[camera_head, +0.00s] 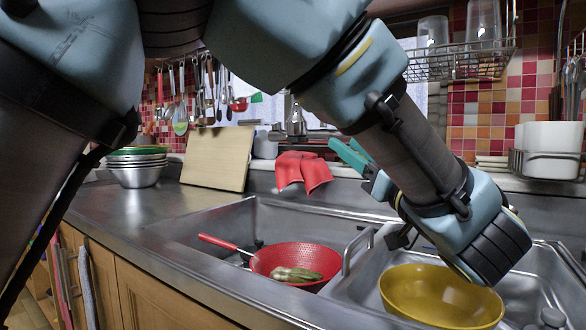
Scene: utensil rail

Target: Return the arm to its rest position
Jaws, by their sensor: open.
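My arm crosses the upper part of the view from left to right, bent over the sink. My gripper (343,147) shows at the middle right with its teal fingers pointing up and left. The fingers are apart and I see nothing between them. It is above the sink's back edge, just right of a red cloth (303,171) in the picture. My wrist hangs above a yellow bowl (440,297) and hides part of the sink behind it.
A red colander (292,257) with green vegetables sits in the sink (200,226). Stacked bowls (137,172) and a cutting board (218,158) stand on the left counter. Utensils (208,95) hang from a rail behind. A wire rack (460,62) is at upper right. The counter's front left is clear.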

